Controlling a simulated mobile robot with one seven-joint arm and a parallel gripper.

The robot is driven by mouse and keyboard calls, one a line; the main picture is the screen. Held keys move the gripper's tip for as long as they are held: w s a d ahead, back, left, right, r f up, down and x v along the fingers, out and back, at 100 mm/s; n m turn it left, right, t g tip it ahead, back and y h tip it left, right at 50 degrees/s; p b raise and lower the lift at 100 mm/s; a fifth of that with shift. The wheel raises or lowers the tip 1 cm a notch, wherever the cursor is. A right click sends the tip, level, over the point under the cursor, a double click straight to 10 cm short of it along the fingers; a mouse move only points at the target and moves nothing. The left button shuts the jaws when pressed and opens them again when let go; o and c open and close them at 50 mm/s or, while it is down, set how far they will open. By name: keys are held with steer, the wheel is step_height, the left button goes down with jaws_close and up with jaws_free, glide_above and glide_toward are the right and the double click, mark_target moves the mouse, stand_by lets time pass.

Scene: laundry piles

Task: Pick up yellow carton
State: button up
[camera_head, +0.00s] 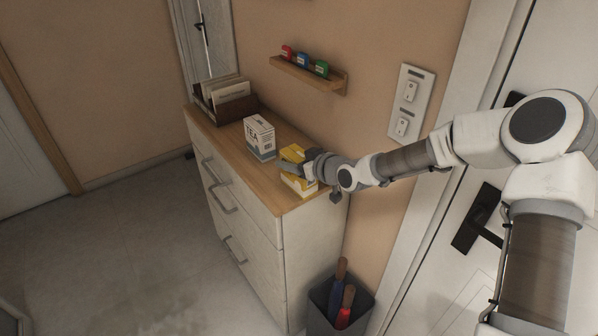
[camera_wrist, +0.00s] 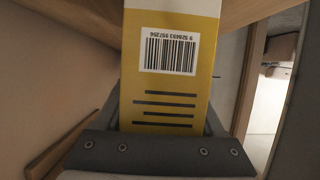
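The yellow carton (camera_head: 292,153) has white parts and stands near the right end of the wooden dresser top. My gripper (camera_head: 299,166) reaches across it from the right and hides its middle. In the wrist view the yellow carton (camera_wrist: 168,87) fills the centre, with a barcode and dark printed lines on the face toward me. The fingers of my gripper (camera_wrist: 164,118) lie close along both its sides, with no clear gap, and look shut on it. The fingertips are partly hidden. The carton seems to rest on the dresser.
A white tea box (camera_head: 259,139) stands left of the carton on the dresser (camera_head: 283,196). A brown file holder (camera_head: 236,108) is farther back. A wall shelf (camera_head: 306,74) holds small coloured items.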

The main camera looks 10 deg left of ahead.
steer(key=c, duration=0.9)
